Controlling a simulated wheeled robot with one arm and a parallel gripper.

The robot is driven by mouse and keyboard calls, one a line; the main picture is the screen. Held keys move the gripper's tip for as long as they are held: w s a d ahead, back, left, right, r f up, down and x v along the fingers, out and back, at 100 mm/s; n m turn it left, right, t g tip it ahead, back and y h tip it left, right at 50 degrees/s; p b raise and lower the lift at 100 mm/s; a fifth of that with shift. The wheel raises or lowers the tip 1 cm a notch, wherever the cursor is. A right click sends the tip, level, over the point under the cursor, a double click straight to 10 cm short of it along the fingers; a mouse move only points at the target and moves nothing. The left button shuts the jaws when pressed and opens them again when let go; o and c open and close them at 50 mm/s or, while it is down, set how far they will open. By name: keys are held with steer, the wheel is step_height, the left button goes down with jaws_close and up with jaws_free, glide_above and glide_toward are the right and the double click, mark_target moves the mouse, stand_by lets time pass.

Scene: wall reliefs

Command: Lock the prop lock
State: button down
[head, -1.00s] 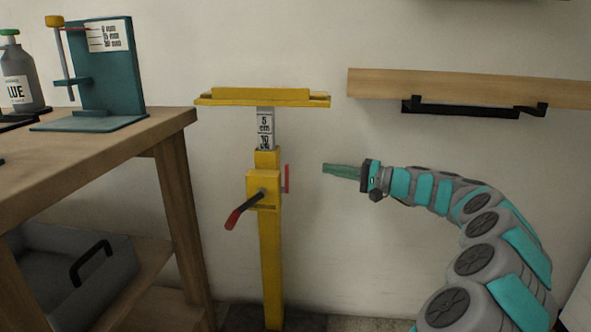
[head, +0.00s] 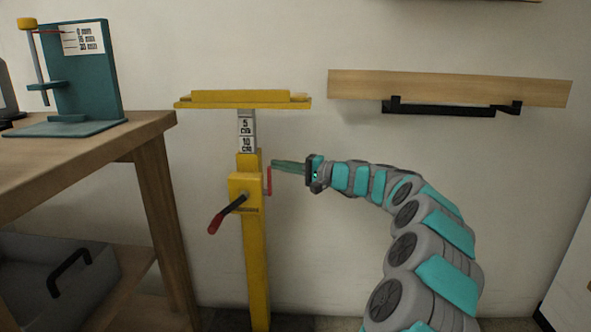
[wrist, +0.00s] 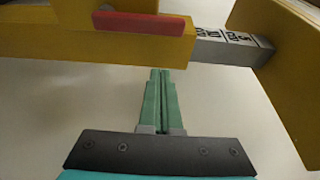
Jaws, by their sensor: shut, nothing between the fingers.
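The yellow prop (head: 254,265) stands upright, with a flat yellow top bar and a grey inner post marked in cm (head: 246,130). A crank with a red handle (head: 218,221) sticks out at its front left. The red prop lock (head: 268,182) is a flat piece on the post's right side; the wrist view shows it as a red bar (wrist: 138,23) lying along the yellow post. My gripper (head: 274,166) is shut and empty, its green fingers pointing left, close to the red lock. In the wrist view the fingertips (wrist: 160,72) end just short of the post's edge.
A wooden workbench (head: 85,160) with a teal stand (head: 83,75) is at left, a grey bin (head: 60,285) below it. A wooden shelf board (head: 450,88) with a black bracket (head: 440,109) is on the wall at right. The wall between is bare.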

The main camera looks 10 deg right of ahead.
steer(key=shift+s+a, duration=0.3)
steer(key=shift+s, duration=0.65)
steer(key=shift+s+a, duration=0.3)
steer(key=shift+s, duration=0.65)
steer(key=shift+d+f+b, duration=0.1)
steer(key=shift+b, duration=0.4)
